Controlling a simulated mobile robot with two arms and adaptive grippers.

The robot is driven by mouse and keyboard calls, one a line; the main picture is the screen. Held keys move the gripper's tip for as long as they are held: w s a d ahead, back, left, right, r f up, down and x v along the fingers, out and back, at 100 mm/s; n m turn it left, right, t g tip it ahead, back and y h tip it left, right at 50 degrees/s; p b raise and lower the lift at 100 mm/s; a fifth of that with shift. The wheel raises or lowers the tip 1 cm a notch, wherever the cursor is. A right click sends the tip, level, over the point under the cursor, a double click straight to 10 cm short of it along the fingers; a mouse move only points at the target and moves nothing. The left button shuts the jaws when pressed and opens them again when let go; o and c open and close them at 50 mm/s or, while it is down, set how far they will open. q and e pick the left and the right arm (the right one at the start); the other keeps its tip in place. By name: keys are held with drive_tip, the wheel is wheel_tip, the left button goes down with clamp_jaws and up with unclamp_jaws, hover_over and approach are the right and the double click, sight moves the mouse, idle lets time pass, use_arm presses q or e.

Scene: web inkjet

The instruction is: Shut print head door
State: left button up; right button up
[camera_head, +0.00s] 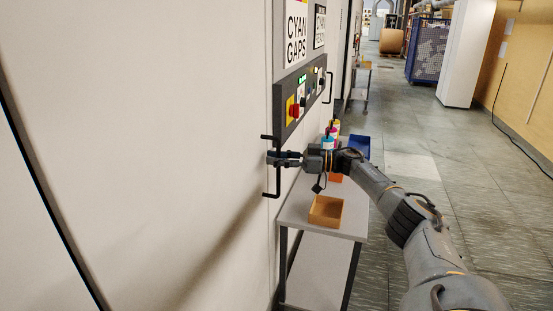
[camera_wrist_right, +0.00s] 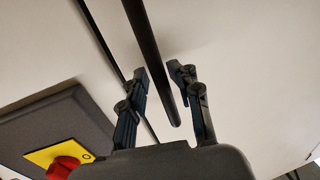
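The print head door (camera_head: 150,130) is a large pale panel filling the left of the head view. A black bar handle (camera_head: 278,182) stands upright near its right side; it also shows in the right wrist view (camera_wrist_right: 143,35). My right gripper (camera_head: 272,158) is at the handle's middle, reaching in from the right. In the right wrist view the gripper (camera_wrist_right: 160,72) has its two fingers apart, one on each side of the bar. A gap shows beside the bar, so the fingers do not look clamped. My left gripper is in neither view.
A control panel (camera_head: 279,104) with a red knob (camera_head: 295,111) is just beyond the handle. The aisle floor at right is clear.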

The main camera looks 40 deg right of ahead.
drive_tip(key=v, duration=1.2)
drive_tip(key=shift+w, duration=0.1)
idle(0.4)
